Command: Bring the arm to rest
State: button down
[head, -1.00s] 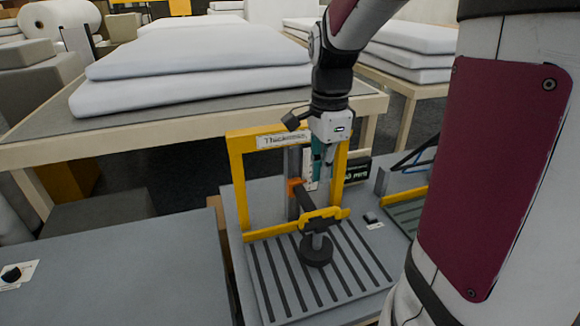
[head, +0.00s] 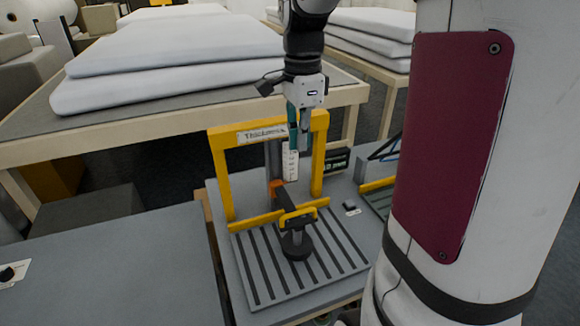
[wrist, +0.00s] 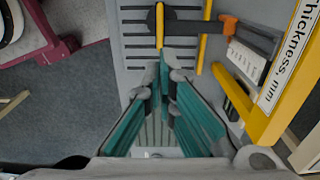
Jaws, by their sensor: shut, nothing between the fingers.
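My gripper (head: 299,136) hangs fingers down above the thickness gauge, in front of its yellow frame (head: 220,175) as the head view shows it. Its teal fingers are shut and hold nothing. In the wrist view the fingers (wrist: 164,75) come together at their tips over the gauge's slotted plate (wrist: 137,50). The gauge has a dark round foot (head: 297,247) resting on or close above its slotted plate, with a yellow-edged handle above it. Whether the fingers touch any part of the gauge, I cannot tell.
A table with stacked white wadding sheets (head: 180,60) stands behind the gauge. A small display (head: 337,161) and a second yellow-framed device (head: 376,185) are to the right of the gauge.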

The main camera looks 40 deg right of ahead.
jog(key=s+a+r+n+t, duration=0.2)
jog(key=s+a+n, duration=0.4)
jog(key=a+n, duration=0.2)
jog(key=s+a+r+n+t, duration=0.2)
jog(key=s+a+n, duration=0.5)
jog(key=n, duration=0.6)
jog(key=shift+s+a+r+t, duration=0.2)
jog(key=shift+a+r+t, duration=0.1)
jog(key=shift+a+t, duration=0.4)
jog(key=shift+d, duration=0.1)
dwell(0.4)
